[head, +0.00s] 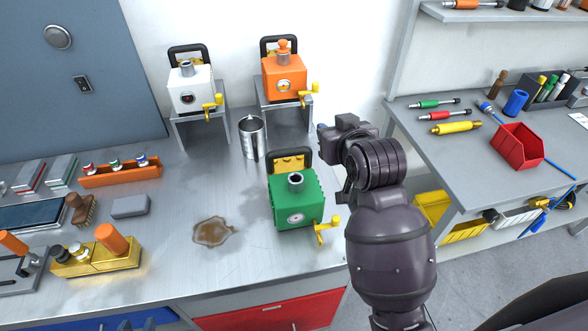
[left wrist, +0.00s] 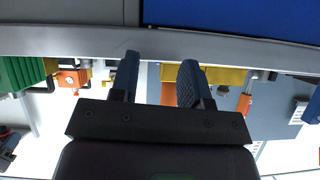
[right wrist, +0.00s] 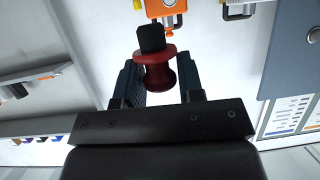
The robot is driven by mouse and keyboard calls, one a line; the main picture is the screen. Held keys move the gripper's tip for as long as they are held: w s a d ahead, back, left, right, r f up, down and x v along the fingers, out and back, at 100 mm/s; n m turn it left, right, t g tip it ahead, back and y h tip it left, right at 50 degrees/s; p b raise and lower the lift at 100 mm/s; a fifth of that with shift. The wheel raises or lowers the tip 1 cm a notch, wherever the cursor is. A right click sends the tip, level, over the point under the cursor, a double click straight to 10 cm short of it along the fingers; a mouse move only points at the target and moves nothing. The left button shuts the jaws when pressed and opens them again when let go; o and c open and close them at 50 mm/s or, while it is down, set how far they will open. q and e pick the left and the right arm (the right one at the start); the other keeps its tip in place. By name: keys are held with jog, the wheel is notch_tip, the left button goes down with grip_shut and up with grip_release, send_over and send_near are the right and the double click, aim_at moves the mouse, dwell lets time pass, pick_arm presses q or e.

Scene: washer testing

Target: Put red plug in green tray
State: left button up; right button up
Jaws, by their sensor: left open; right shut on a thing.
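The red plug (right wrist: 160,76), with a black block-like end, is between the fingers of my right gripper (right wrist: 157,72) in the right wrist view; the gripper is shut on it. My left gripper (left wrist: 157,77) is open and empty in the left wrist view, with the table's front edge and a blue drawer beyond it. In the head view a dark arm of mine stands right of the green box, its fingertips hidden. No clear green tray shows; a flat green-edged case (head: 62,170) lies at the far left, and I cannot tell if it is the tray.
An orange holder (head: 120,175) bears several plugs. A brown spill (head: 213,232) lies front centre.

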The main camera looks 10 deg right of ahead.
jog(key=w+a+r+n+y+p, duration=0.1)
jog(key=w+a+r+n+y, duration=0.1)
jog(key=a+r, duration=0.5)
jog(key=shift+w+r+g+y, duration=0.2)
jog(key=shift+r+g+y, duration=0.1)
jog(key=shift+r, duration=0.4)
notch_tip(320, 180, down, 20)
jog(key=shift+r+p, duration=0.2)
jog(key=shift+p, duration=0.15)
jog(key=shift+f, duration=0.2)
jog(key=o, duration=0.9)
